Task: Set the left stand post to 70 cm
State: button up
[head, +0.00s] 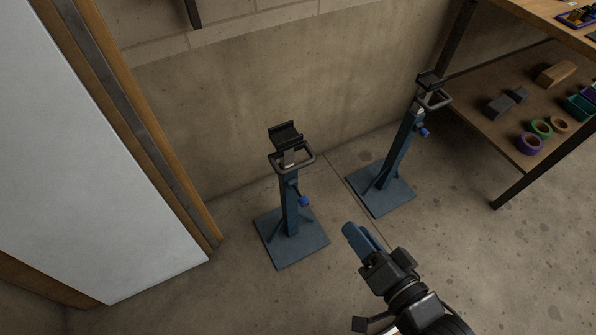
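The left stand (291,212) is a blue post on a square blue base plate. A black cradle (285,136) tops it, with a grey loop handle (293,161) just below and a blue knob (304,201) on the post's right side. No height marking is readable. The right stand (396,153) is a similar blue post further back. My gripper (352,231) is at lower centre right, apart from both stands, pointing up-left toward the left stand's base. I cannot tell whether its blue fingers are parted; nothing is seen held.
A white panel with a wooden edge (110,150) stands at the left. A concrete wall (250,85) is behind the stands. A wooden shelf (515,118) with tape rolls and blocks is at the right, its dark leg (520,180) reaching the floor. Floor at lower right is clear.

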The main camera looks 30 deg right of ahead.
aim_at(299, 168)
jog(key=shift+w+d+f+m+b, duration=0.1)
jog(key=shift+w+f+m+b, duration=0.95)
jog(key=shift+w, duration=3.1)
jog(key=shift+w+a+f+m+b, duration=0.1)
jog(key=shift+w+f+m+b, duration=0.2)
jog(key=shift+w+f+m, duration=2.65)
jog(key=shift+w+d+f+n+b, duration=0.1)
jog(key=shift+w+f+n+b, duration=0.35)
jog(key=shift+w, duration=4.95)
jog(key=shift+f, duration=0.1)
jog(key=shift+c, duration=0.4)
grip_shut()
